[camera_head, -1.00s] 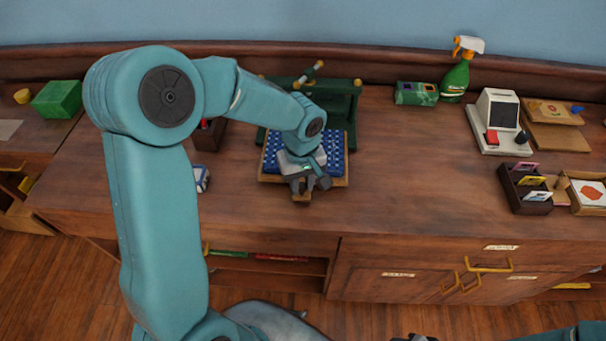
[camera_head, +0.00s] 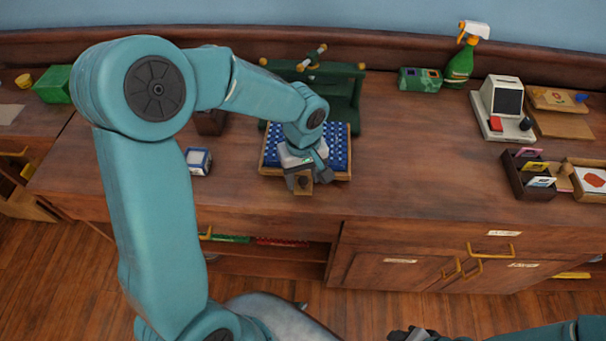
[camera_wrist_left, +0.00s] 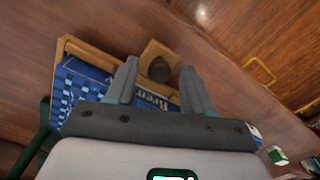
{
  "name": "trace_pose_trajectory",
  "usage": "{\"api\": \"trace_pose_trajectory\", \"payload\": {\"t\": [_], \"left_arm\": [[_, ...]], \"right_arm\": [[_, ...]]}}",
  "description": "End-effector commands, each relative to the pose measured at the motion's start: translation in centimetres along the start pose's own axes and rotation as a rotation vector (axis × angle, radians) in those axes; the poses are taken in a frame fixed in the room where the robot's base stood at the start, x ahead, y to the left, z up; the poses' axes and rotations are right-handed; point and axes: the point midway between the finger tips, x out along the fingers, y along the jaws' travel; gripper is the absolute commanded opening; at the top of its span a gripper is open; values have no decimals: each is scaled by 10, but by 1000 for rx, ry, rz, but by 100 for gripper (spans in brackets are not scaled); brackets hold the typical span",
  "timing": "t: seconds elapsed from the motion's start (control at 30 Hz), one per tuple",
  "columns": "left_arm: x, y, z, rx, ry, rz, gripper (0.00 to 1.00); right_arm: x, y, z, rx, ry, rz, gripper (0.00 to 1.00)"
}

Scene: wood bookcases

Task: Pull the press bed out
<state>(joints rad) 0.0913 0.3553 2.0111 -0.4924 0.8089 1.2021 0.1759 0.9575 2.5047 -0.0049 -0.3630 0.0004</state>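The green press (camera_head: 345,88) stands at the back of the wooden counter. Its wooden bed (camera_head: 341,175) carries a blue patterned piece (camera_head: 337,150) and has a wooden handle tab at its front. My left gripper (camera_head: 304,185) is over the bed's front edge, at this tab. In the left wrist view the tab (camera_wrist_left: 153,50), with a dark round hole, lies between the two spread fingers (camera_wrist_left: 161,84). Gaps show beside it; I cannot tell whether a finger touches it. My right gripper (camera_head: 413,334) shows only partly at the bottom edge, its fingers unclear.
A small blue and white box (camera_head: 198,161) lies left of the bed. A green spray bottle (camera_head: 459,68), a card reader-like machine (camera_head: 500,107) and a dark card holder (camera_head: 527,183) stand to the right. The counter right of the press is clear.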

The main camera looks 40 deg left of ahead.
Motion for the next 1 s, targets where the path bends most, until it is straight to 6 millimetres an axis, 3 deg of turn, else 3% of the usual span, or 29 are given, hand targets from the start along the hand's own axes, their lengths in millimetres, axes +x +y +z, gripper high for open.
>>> {"api": "trace_pose_trajectory", "payload": {"t": [0.27,0.37,0.8,1.0], "left_arm": [[-8,0,1,0,3,4,53],[-25,0,1,1,5,5,53],[-135,0,1,0,3,5,53],[-159,0,1,0,0,2,53]], "right_arm": [[-1,0,0,0,0,0,43],[-2,0,0,0,0,0,43],[-8,-3,0,0,0,0,43],[-10,-3,0,0,0,0,43]]}}
